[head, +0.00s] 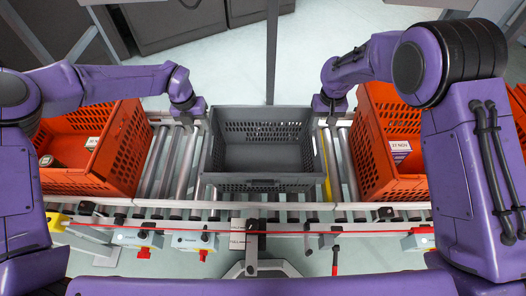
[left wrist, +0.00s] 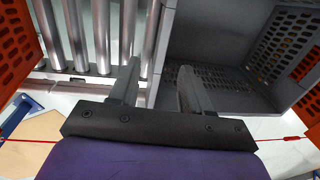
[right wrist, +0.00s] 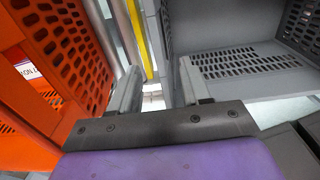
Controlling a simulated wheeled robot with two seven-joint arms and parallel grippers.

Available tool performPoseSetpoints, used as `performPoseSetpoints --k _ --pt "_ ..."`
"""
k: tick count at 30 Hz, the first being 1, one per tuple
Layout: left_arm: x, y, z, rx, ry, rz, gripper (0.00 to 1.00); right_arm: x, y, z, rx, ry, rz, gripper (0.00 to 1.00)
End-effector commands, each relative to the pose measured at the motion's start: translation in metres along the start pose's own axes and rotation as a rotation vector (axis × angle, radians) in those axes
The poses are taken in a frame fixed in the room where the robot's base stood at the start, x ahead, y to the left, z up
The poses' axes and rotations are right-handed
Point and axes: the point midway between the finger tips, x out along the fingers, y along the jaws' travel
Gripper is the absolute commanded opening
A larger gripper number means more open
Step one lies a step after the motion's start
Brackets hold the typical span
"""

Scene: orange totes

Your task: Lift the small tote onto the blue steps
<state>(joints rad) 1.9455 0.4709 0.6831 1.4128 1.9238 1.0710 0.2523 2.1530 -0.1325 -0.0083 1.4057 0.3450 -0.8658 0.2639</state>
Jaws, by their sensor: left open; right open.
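The small tote is a grey, empty, perforated crate (head: 262,181) standing upright on the roller conveyor, between two orange totes. My left gripper (head: 204,116) is at its left side; in the left wrist view the open fingers (left wrist: 158,82) point at the tote's side wall (left wrist: 215,75), one finger on each side of its edge. My right gripper (head: 324,116) is at its right side; in the right wrist view its open fingers (right wrist: 160,82) likewise sit about the edge of the tote (right wrist: 240,62). Contact cannot be told. No blue steps can be made out for sure.
An orange tote (head: 124,172) with small items stands left, another (head: 372,150) with a labelled box stands right, both close beside my arms. Bare rollers (head: 171,160) show between totes. A red cord (head: 180,225) runs along the near conveyor edge. A blue-edged piece (left wrist: 14,116) shows low in the left wrist view.

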Motion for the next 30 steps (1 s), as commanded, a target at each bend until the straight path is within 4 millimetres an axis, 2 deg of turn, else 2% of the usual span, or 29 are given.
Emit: performPoseSetpoints --k 9,15,21,28,30 --pt "0.062 -0.003 0.001 0.005 0.007 0.003 0.48 0.062 0.003 0.001 0.005 -0.007 0.001 0.47" --pt "0.091 -0.002 0.001 0.005 0.005 0.002 0.48 0.090 0.003 0.001 0.005 -0.005 0.001 0.47" --pt "0.101 -0.003 0.001 0.006 0.005 0.001 0.48 0.101 0.003 0.001 0.006 -0.003 0.001 0.47" --pt "0.101 -0.003 0.001 0.006 0.004 0.001 0.48 0.101 0.004 0.001 0.006 -0.003 0.001 0.47" --pt "0.101 -0.003 0.001 0.006 0.004 0.001 0.25 0.101 0.004 0.001 0.006 -0.003 0.001 0.24"
